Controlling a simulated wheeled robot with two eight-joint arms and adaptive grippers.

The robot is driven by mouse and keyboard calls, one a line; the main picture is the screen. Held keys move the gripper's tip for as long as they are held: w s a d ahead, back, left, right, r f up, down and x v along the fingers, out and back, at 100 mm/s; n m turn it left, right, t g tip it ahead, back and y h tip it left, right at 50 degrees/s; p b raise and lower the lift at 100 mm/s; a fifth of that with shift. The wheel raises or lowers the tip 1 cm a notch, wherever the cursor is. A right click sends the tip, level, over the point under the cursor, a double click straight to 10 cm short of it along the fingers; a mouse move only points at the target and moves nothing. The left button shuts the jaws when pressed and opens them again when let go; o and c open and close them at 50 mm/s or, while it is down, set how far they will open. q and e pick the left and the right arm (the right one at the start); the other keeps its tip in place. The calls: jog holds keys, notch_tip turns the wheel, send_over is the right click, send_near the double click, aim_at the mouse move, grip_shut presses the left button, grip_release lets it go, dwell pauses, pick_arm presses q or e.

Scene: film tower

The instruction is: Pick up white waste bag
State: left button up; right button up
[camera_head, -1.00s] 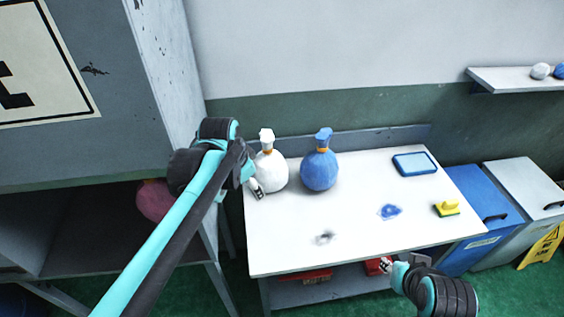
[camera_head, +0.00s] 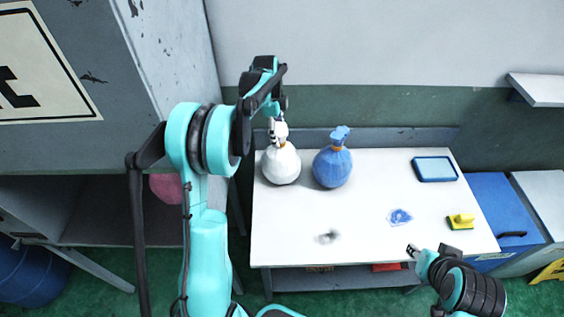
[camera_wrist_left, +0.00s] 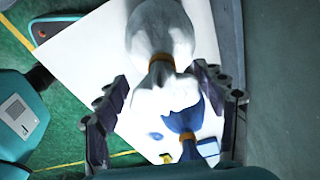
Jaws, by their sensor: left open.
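The white waste bag (camera_head: 281,166) stands upright at the back left of the white table (camera_head: 300,220). My left gripper (camera_head: 278,128) is directly at its gathered top, pointing down. In the left wrist view the bag's white top (camera_wrist_left: 165,95) and orange tie lie between the two spread dark fingers of the left gripper (camera_wrist_left: 168,115), with gaps at both sides. The left gripper is open and not closed on the bag. My right gripper (camera_head: 413,250) is at the table's front right edge, with its jaws too small to read.
A blue bag (camera_head: 332,165) stands close to the right of the white one. A blue tray (camera_head: 435,169), a blue cloth or spill (camera_head: 399,217), a yellow-green sponge (camera_head: 461,221) and a dark smudge (camera_head: 328,237) are on the table. Blue and grey bins stand to the right.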

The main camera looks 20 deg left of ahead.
aim_at(281, 143)
pick_arm(q)
jog(key=f, duration=0.3)
jog(key=d+f+b, duration=0.1)
jog(key=f, duration=0.1)
jog(key=shift+w+f, duration=0.15)
jog(key=shift+w, duration=0.15)
jog(key=shift+s, duration=0.2)
grip_shut()
